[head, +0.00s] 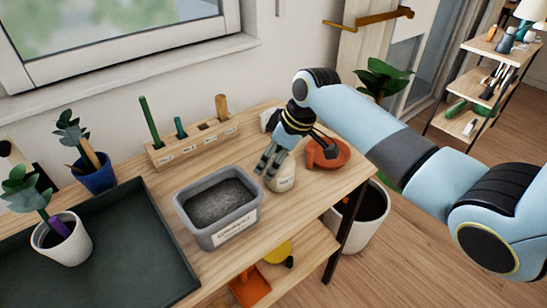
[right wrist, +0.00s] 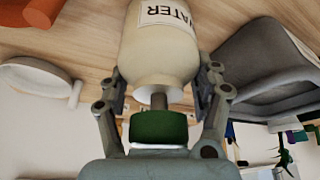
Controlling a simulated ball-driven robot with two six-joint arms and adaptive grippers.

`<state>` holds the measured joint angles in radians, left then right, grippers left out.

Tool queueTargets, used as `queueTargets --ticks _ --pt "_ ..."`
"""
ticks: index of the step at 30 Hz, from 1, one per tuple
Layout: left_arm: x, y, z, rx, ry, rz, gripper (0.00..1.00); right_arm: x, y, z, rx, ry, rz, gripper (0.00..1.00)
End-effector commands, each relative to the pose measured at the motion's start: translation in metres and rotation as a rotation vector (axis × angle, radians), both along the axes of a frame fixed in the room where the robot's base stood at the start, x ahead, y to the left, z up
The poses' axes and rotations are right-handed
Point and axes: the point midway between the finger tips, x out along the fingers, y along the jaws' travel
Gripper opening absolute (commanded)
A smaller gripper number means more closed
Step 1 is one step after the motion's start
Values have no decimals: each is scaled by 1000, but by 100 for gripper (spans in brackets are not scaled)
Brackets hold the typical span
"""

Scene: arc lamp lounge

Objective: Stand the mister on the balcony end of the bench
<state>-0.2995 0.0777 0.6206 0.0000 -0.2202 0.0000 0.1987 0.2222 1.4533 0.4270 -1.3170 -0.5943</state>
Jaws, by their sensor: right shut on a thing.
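The mister is a cream bottle (head: 282,178) with a printed label, on or just above the right part of the wooden bench (head: 300,205); I cannot tell if its base touches. In the right wrist view the mister (right wrist: 160,45) shows the word WATER and a dark green top. My right gripper (head: 270,163) reaches down from the right and is shut on the mister, its fingers (right wrist: 162,88) on both sides near the neck. The bench's right end lies towards the glass door (head: 402,62). My left gripper is not in view.
A grey soil tub (head: 222,234) stands just left of the mister. An orange pot-like vessel (head: 328,154) is to its right, near the bench end. A slotted tool rack (head: 170,154) is behind.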

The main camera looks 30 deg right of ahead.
Motion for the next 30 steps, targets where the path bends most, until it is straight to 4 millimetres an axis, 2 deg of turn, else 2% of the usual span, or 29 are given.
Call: queueTargets --ticks 2,3,7,15,19,23,30 --pt "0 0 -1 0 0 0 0 0 0 -2 1 -1 0 16" --pt "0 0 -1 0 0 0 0 0 0 -2 0 0 0 70" --pt "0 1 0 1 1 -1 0 0 0 -2 0 0 0 87" --pt "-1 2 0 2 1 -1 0 0 0 -2 0 0 0 89" --pt "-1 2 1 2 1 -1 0 -2 -2 6 -2 -1 0 89" --pt "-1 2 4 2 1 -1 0 -9 -6 27 -3 -3 0 89" --pt "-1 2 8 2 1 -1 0 -27 -17 78 -3 -3 2 89"
